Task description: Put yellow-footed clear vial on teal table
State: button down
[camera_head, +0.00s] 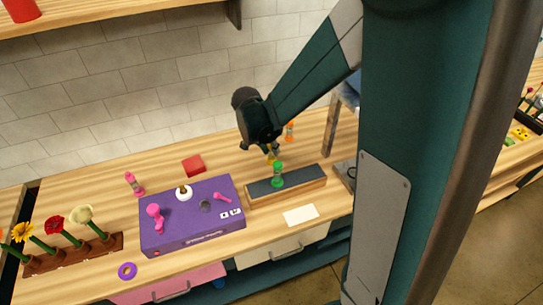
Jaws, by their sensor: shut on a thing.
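My gripper (272,152) hangs over the workbench, just behind a small green item (278,174). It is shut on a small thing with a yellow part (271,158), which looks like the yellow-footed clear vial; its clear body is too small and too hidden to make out. The green item stands upright on a long wooden block with a dark slate-teal top (258,188). I cannot tell whether this block is the teal table. I also cannot tell whether the yellow part touches the block or is just above it.
An orange vial (290,132) stands behind my gripper. A purple box (190,235) with pink pieces is left of the block, with a red block (193,165) and pink vial (134,183) behind. A white card (300,215) lies in front. A flower rack (75,258) is far left.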

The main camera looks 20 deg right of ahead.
aim_at(272, 155)
jog(key=shift+f, duration=0.1)
jog(key=shift+f, duration=2)
jog(key=shift+f+b, duration=0.15)
jog(key=shift+b, duration=0.15)
jog(key=c, duration=2.2)
grip_release()
jog(key=shift+r, duration=0.2)
jog(key=p+v, duration=0.1)
jog(key=v, duration=1.1)
jog(key=shift+s, duration=0.1)
